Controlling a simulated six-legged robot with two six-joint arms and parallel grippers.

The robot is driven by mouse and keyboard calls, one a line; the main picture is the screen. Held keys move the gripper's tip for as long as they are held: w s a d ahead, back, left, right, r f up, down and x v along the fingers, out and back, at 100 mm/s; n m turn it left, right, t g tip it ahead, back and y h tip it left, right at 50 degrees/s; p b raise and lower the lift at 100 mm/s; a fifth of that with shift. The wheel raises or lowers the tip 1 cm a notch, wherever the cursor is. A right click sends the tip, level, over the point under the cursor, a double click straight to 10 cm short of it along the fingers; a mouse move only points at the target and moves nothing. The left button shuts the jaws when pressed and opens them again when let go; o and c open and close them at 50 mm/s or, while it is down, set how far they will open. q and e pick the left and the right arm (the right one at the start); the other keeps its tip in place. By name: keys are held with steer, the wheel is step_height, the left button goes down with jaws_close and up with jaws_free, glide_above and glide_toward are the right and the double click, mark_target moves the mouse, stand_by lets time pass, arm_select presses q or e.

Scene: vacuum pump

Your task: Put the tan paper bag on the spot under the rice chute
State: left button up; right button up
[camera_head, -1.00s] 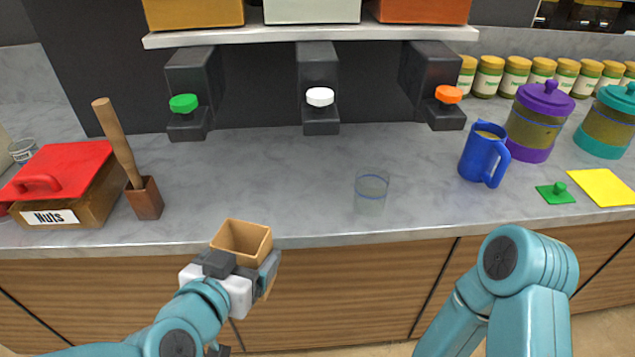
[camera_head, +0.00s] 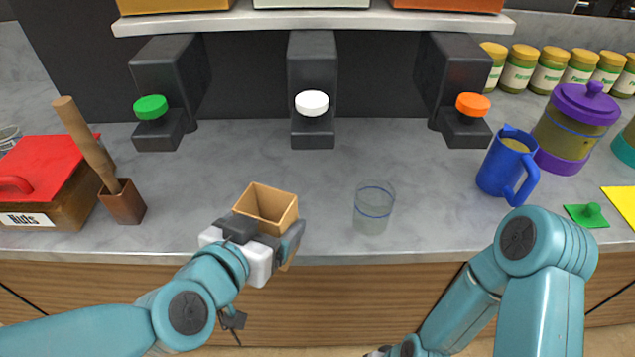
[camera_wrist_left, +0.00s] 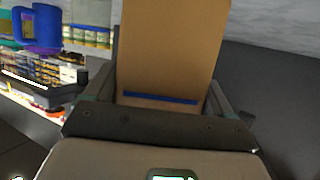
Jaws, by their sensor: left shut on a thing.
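The tan paper bag (camera_head: 266,205) is open at the top and upright, near the counter's front edge in the head view. My left gripper (camera_head: 270,235) is shut on it. In the left wrist view the bag (camera_wrist_left: 170,50) stands between the fingers, with a blue stripe low on its side. Three dark chutes stand at the back: one with a green knob (camera_head: 150,107), one with a white knob (camera_head: 312,103) and one with an orange knob (camera_head: 473,105). No label naming rice shows. The bag is in front of the green and white chutes, apart from both.
A clear glass (camera_head: 373,208) stands right of the bag. A wooden pestle in a brown holder (camera_head: 123,202) and a red-lidded nuts box (camera_head: 45,175) are at the left. A blue jug (camera_head: 507,165) is at the right. The counter below the chutes (camera_head: 250,160) is clear.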

arm_select(q)
steer(key=r+x, duration=0.1)
steer(key=x, duration=0.5)
steer(key=b+x, duration=0.1)
steer(key=x, duration=0.5)
steer(key=w+r+x, duration=0.1)
steer(key=x, duration=0.5)
steer(key=shift+d+r+b, duration=0.15)
steer(key=shift+r+b, duration=0.15)
steer(key=shift+w, duration=0.1)
steer(key=shift+s+r, duration=0.2)
steer(key=shift+s, duration=0.05)
steer(key=shift+f, duration=0.15)
steer(key=o, duration=0.9)
steer(key=shift+w+f, duration=0.1)
steer(key=shift+w, duration=0.1)
steer(key=shift+o, duration=0.2)
steer(key=shift+s+r, duration=0.2)
steer(key=shift+r, duration=0.2)
steer(key=p+v, duration=0.2)
steer(key=v, duration=0.9)
steer(key=shift+s, duration=0.35)
steer(key=shift+w+r, duration=0.1)
